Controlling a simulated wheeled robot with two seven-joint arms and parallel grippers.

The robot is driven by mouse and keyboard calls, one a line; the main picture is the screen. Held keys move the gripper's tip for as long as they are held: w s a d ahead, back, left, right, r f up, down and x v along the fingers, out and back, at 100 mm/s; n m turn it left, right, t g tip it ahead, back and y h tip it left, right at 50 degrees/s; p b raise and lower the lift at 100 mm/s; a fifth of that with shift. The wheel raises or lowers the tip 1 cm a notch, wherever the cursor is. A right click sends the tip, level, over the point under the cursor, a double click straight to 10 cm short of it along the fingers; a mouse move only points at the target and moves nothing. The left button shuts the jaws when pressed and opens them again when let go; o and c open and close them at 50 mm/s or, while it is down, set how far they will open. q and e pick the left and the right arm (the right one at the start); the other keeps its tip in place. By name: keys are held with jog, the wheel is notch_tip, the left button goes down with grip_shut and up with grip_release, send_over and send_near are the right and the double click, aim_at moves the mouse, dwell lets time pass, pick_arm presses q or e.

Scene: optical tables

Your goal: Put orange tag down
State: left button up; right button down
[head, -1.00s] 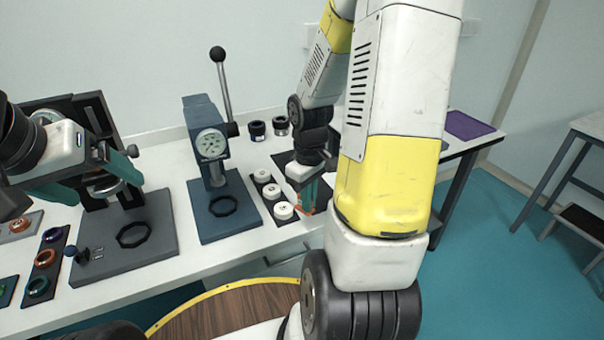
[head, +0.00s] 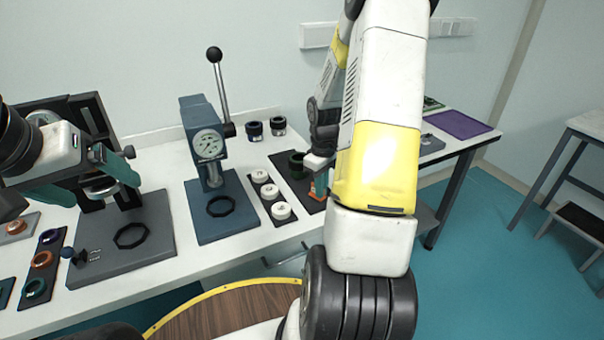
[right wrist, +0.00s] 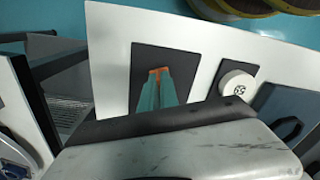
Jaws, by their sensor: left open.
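The orange tag (head: 319,189) shows at the fingertips of my right gripper (head: 317,185), over the dark mat (head: 306,201) right of the white round pieces. In the right wrist view, the teal fingers of my right gripper (right wrist: 157,78) close together on the orange tag (right wrist: 158,71), over a dark rectangular mat (right wrist: 183,65). I cannot tell whether the tag touches the mat. My left gripper (head: 92,184) is open at the left, its teal fingers apart in front of the left press. My right arm hides part of the bench.
A blue press with a dial (head: 208,145) and upright lever stands left of the white pieces (head: 270,191). A dark green ring (head: 297,162) is on the mat's back part. Two dark cups (head: 266,129) stand behind. A purple mat (head: 458,124) lies at far right.

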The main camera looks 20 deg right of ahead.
jog(key=c, duration=2.1)
grip_release()
jog(key=shift+f, duration=0.1)
jog(key=o, duration=0.5)
notch_tip(320, 180, up, 12)
jog(key=shift+s+a+r+m+t+y, duration=0.35)
jog(key=shift+s+a+r+m+t, duration=0.6)
jog(key=shift+s+a+r, duration=1.8)
jog(key=shift+s+a+r+m+t+y, duration=0.55)
jog(key=shift+s+a+r+t, duration=0.55)
jog(key=shift+s+a+r, duration=1.6)
jog(key=shift+s+a+r+m+t+y, duration=0.2)
jog(key=shift+s+a+r+m+t, duration=0.8)
jog(key=shift+s+a+r, duration=1.75)
